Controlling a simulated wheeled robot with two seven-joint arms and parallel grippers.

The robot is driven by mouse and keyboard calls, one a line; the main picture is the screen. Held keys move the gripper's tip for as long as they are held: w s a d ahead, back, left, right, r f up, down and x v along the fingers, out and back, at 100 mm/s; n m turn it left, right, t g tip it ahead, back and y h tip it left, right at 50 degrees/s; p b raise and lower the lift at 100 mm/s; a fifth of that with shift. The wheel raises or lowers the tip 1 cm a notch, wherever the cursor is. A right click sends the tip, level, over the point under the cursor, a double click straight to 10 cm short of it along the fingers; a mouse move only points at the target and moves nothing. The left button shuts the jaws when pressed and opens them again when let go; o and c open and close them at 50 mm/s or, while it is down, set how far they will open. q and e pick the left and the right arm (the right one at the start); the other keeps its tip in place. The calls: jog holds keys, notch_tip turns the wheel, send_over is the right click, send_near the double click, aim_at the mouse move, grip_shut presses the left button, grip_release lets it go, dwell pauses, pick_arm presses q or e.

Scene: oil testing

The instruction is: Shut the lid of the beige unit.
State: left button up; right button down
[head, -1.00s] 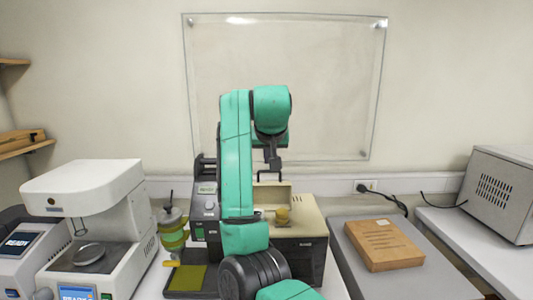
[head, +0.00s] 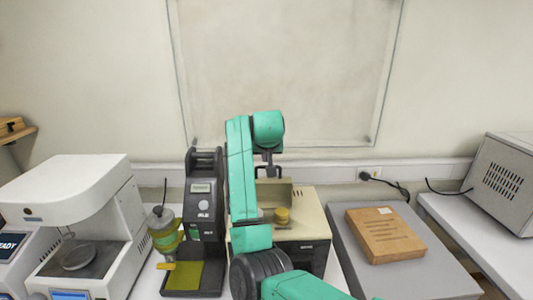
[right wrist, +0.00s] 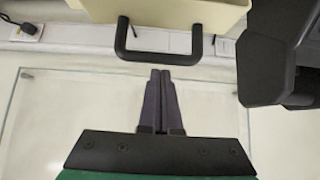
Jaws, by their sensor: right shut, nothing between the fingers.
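The beige unit (head: 312,220) stands on the white table in the head view, partly hidden by my right arm. Its lid (head: 273,194) is raised, standing upright at the back of the opening, and also shows at the top of the right wrist view (right wrist: 180,8). The lid's black handle (right wrist: 158,56) is a U-shaped bar. A yellow-capped item (head: 282,215) sits in the unit's opening. My right gripper (right wrist: 160,74) is shut and empty, its fingertips close to the handle bar; whether they touch it I cannot tell. My left gripper is not in view.
A black tester (head: 203,210) stands left of the beige unit, with a yellow-green jar (head: 164,232) beside it. A white instrument (head: 80,195) is farther left. A brown box (head: 385,235) lies on a grey surface to the right, and a metal-cased device (head: 503,185) stands beyond it.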

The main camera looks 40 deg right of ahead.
jog(key=shift+s+a+r+p, duration=0.25)
jog(key=shift+s+a+p, duration=0.05)
jog(key=shift+s+a, duration=0.85)
jog(key=shift+s, duration=0.1)
jog(key=shift+w+d+f, duration=0.25)
jog(key=shift+s+a+r+b, duration=0.1)
jog(key=shift+s+a+b, duration=0.1)
jog(key=shift+b, duration=0.1)
jog(key=shift+t+h+b, duration=0.3)
